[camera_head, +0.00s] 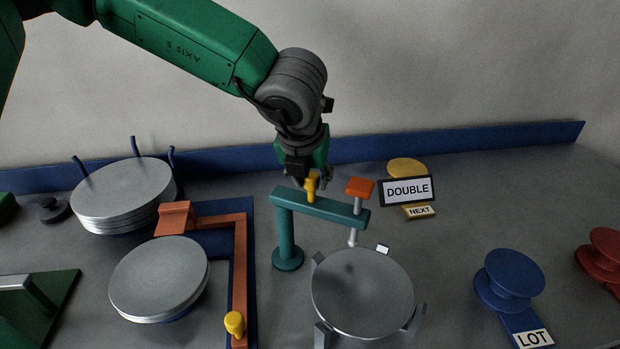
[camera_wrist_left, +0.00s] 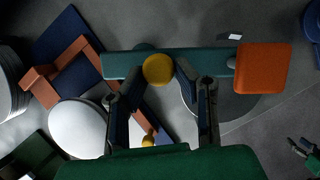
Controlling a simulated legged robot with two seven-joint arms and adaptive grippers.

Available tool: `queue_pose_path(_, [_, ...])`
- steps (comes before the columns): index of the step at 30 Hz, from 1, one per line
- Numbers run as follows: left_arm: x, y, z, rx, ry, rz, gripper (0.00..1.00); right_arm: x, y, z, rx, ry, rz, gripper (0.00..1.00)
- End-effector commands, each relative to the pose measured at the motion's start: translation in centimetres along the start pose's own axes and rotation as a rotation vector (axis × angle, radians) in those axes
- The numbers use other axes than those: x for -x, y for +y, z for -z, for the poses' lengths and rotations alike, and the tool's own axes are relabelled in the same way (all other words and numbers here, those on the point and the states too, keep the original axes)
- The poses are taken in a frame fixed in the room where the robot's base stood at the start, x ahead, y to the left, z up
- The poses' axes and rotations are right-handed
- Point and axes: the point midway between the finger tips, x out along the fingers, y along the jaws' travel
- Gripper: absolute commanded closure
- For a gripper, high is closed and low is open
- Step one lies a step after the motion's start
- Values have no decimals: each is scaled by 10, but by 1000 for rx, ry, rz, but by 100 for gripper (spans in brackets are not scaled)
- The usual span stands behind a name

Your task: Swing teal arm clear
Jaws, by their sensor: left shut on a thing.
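The teal arm (camera_head: 335,209) reaches right from the top of its teal post (camera_head: 286,240). It also shows in the wrist view (camera_wrist_left: 125,65). At its right end is a grey rod (camera_head: 353,236) with an orange cap (camera_head: 359,187), seen from above in the wrist view (camera_wrist_left: 262,68). The rod hangs by the back rim of a grey disc (camera_head: 362,292) held between several grey blocks. A yellow knob (camera_head: 312,188) stands on the teal arm. My left gripper (camera_head: 309,178) is shut on this knob, between its fingers in the wrist view (camera_wrist_left: 158,70).
Left of the post are an orange rail (camera_head: 240,270), a round plate stack (camera_head: 158,278) and a taller stack (camera_head: 125,190). Behind right is a DOUBLE sign (camera_head: 406,190). A blue spool (camera_head: 508,275) and a red one (camera_head: 603,255) stand right. What seems my right gripper (camera_wrist_left: 305,155) shows at the edge.

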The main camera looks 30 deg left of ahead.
Motion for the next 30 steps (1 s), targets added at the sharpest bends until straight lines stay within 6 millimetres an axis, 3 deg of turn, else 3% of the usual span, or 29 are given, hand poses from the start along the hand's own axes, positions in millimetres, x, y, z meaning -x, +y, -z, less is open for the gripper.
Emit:
queue_pose_path(1, [-8,5,6,19,19,-29,100,-1,0,0,0,0,0,60])
queue_pose_path(8, [-11,1,-2,152,18,-89,100,-2,0,0,0,0,0,60])
queue_pose_path(30, [-27,9,-40,789,8,-353,100,0,0,0,0,0,0,60])
